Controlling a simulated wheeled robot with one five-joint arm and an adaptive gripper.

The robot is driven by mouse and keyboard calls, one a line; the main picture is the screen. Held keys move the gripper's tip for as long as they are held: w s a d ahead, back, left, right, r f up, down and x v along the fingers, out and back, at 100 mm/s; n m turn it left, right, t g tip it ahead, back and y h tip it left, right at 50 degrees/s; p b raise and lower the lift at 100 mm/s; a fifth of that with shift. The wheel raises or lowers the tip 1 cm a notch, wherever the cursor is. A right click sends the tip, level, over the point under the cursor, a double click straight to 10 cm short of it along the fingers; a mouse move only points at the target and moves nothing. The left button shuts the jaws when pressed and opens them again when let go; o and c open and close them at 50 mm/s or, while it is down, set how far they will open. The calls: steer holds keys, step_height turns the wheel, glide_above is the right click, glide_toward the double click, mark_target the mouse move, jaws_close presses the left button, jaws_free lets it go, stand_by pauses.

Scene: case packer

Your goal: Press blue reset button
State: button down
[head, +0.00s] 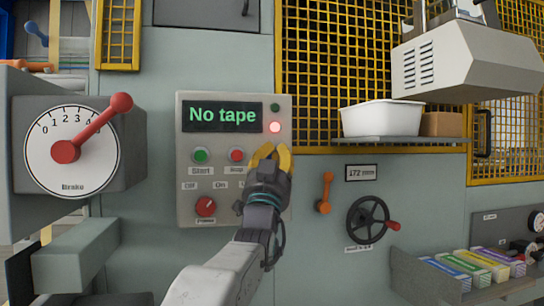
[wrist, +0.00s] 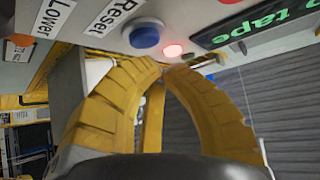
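The blue reset button (wrist: 144,33) is round and sits on the control panel beside a label reading "Reset" in the wrist view. In the head view it is hidden behind my gripper. My gripper (head: 273,149) has yellow fingers and is in front of the right side of the grey control panel (head: 186,125). In the wrist view the tips of my gripper (wrist: 162,66) come together just below the blue button in the picture, with nothing between them. I cannot tell whether they touch the panel.
The panel display (head: 222,116) reads "No tape", and a red lamp (head: 275,127) glows beside it. A green button (head: 201,155), a red button (head: 237,155) and a red knob (head: 206,206) are left of my gripper. A handwheel (head: 368,219) is to the right.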

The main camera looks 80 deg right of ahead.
steer(key=shift+w+d+f+b, duration=0.1)
steer(key=shift+d+b, duration=0.2)
steer(key=shift+b, duration=0.25)
steer(key=shift+w+d+b, duration=0.2)
steer(key=shift+d+b, duration=0.15)
steer(key=shift+d, duration=0.2)
stand_by(0.9)
steer(key=shift+a, duration=0.1)
stand_by(0.3)
steer(key=shift+s+a+b, duration=0.25)
steer(key=shift+a+b, duration=0.45)
steer(key=shift+b, duration=0.45)
steer(key=shift+s, duration=0.1)
stand_by(0.4)
